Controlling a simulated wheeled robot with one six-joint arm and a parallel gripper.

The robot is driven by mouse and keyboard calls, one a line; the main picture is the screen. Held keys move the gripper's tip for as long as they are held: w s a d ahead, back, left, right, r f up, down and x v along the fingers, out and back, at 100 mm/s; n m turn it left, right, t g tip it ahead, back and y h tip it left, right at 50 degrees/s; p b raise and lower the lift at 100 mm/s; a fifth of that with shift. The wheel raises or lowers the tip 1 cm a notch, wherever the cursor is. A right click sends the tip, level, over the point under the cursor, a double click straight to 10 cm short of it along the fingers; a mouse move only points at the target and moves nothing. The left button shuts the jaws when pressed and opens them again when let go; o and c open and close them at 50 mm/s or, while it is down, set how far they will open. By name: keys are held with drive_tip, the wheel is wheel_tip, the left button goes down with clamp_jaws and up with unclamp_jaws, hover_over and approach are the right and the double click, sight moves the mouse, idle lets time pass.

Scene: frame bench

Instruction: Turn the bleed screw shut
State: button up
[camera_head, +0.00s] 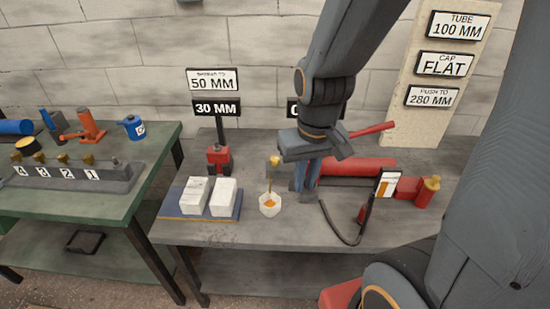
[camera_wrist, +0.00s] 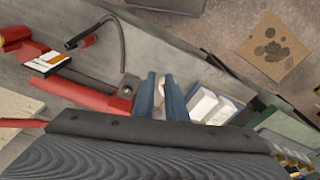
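A small brass-yellow piece (camera_head: 275,160), probably the bleed screw, shows left of my wrist. A thin amber streak (camera_head: 270,184) runs below it to a white cup (camera_head: 268,208) holding amber fluid. A red cylinder (camera_head: 350,167) lies on the bench behind and right of my gripper; it also shows in the wrist view (camera_wrist: 95,95). My gripper (camera_head: 304,186) points down beside the cylinder's left end, right of the cup. Its two blue fingers (camera_wrist: 160,82) stand apart. Something pale shows in the gap, but nothing is clearly gripped. My wrist hides the cylinder's end.
Two white blocks (camera_head: 208,196) sit on a blue mat (camera_head: 172,203) left of the cup. A black hose (camera_head: 337,232) and a gauge card (camera_head: 388,185) are at the right. A red jack (camera_head: 219,158) stands behind. A green table (camera_head: 148,153) is at the left.

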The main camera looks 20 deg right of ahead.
sight(274, 158)
drive_tip(key=o, duration=0.7)
drive_tip(key=w, duration=0.3)
drive_tip(key=shift+w+f+n+b, duration=0.15)
drive_tip(key=shift+w+n+b, duration=0.15)
drive_tip(key=w+f+n+b, duration=0.1)
drive_tip(key=w, duration=0.6)
drive_tip(key=w+f+n+g+b, duration=0.1)
drive_tip(key=w+f, duration=0.1)
drive_tip(key=w, duration=0.5)
drive_tip(key=w+f+n+b, duration=0.1)
drive_tip(key=w, duration=0.6)
drive_tip(key=shift+w+a+f+n, duration=0.15)
drive_tip(key=shift+w+a+n, duration=0.05)
drive_tip(key=shift+n, duration=0.2)
drive_tip(key=shift+f+p, duration=0.95)
drive_tip(key=shift+f, duration=2.9)
drive_tip(key=shift+c, duration=0.2)
drive_tip(key=c, duration=1)
